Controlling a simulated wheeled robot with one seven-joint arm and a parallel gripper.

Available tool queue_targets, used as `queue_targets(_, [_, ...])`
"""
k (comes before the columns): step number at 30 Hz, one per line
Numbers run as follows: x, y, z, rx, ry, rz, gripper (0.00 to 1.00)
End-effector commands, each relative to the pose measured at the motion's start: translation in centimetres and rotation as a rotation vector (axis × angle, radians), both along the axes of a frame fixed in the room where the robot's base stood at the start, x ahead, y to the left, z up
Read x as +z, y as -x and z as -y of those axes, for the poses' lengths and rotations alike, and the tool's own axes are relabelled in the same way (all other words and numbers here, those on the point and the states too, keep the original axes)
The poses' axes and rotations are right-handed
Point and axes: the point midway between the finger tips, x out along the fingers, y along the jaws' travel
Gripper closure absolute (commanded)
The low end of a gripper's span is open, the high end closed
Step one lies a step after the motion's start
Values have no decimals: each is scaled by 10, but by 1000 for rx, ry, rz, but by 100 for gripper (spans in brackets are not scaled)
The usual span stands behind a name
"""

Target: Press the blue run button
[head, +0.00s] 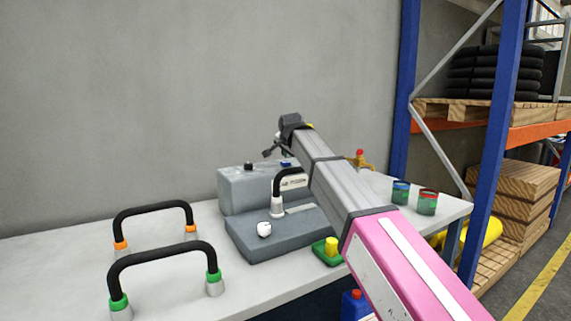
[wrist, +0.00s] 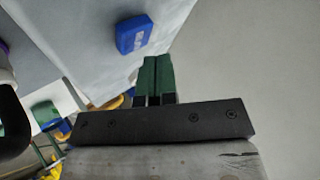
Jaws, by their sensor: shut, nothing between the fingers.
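The blue run button (wrist: 134,34) is a rounded blue block with small markings on a grey face in the wrist view. In the head view it shows as a small blue patch (head: 286,163) on top of the grey machine (head: 242,192), partly hidden by my arm. My gripper (wrist: 157,60) has its two green fingers shut together with nothing between them. In the wrist view the fingertips are just below and right of the button, with a visible gap in the picture. In the head view the gripper's dark end (head: 270,152) is above the machine's top, near the button.
A black button (head: 248,165) is on the machine's top left. A white knob (head: 264,229) and a black handle (head: 278,184) stand at its front. Two black-handled parts (head: 155,209) (head: 163,247) stand left on the table (head: 60,260). Cups (head: 400,192) (head: 427,202) stand right.

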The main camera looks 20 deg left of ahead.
Motion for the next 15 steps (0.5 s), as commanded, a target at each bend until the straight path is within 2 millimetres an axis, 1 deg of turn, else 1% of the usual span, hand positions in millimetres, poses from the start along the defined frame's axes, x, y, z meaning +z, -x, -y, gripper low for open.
queue_targets(6, [-7,0,0,0,0,0,100])
queue_targets(15, [-7,0,0,0,0,0,100])
